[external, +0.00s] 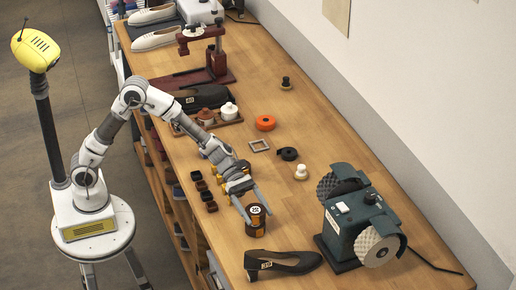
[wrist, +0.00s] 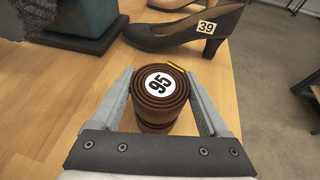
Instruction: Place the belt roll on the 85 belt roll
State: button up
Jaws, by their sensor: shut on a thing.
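A brown belt roll (wrist: 140,88) with a round white label that reads 95 sits between the fingers of my gripper (wrist: 160,76) in the wrist view. The fingers are shut on its sides. More brown coil (wrist: 155,128) shows directly beneath it, like a second roll in a stack; any label on that lower part is hidden, so I cannot read 85. I cannot tell whether the upper roll rests on it or hangs just above. In the external view the stack (external: 255,227) stands near the table's front edge, with my gripper (external: 258,213) around its top.
A dark heeled shoe (external: 283,262) tagged 39 lies just beyond the stack. A green grinding machine (external: 352,222) stands to the right.

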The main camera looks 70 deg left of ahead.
jog(key=shift+f, duration=1.1)
jog(key=shift+f+b, duration=0.25)
jog(key=shift+b, duration=0.15)
jog(key=o, duration=1.3)
jog(key=shift+r, duration=0.15)
